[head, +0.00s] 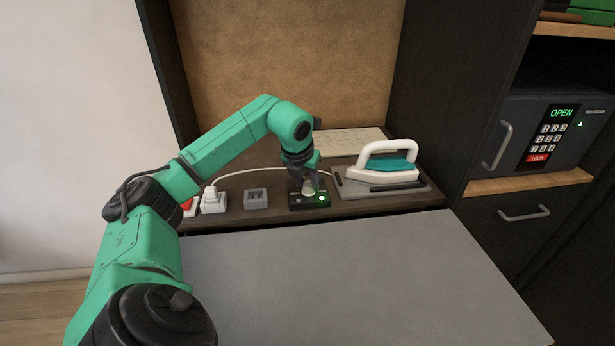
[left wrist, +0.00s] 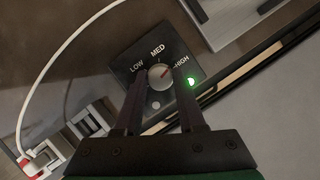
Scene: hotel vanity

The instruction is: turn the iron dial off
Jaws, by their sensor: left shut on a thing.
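The iron dial (left wrist: 158,77) is a round pale knob on a black control box (left wrist: 130,68) marked LOW, MED and HIGH. Its red pointer mark is turned toward the HIGH side. A green lamp (left wrist: 191,82) on the box is lit, also in the head view (head: 321,198). My left gripper (head: 307,184) points down at the box, its two fingers (left wrist: 160,84) on either side of the knob, shut on it. The white and teal iron (head: 385,162) rests on a grey stand (head: 425,188) to the right. My right gripper is in neither view.
A white plug (head: 213,200) with a white cable, a red item (head: 188,206) and a grey socket block (head: 256,199) stand left of the box. A clear grey board (head: 350,275) lies in front. A dark safe (head: 550,130) showing OPEN is at right.

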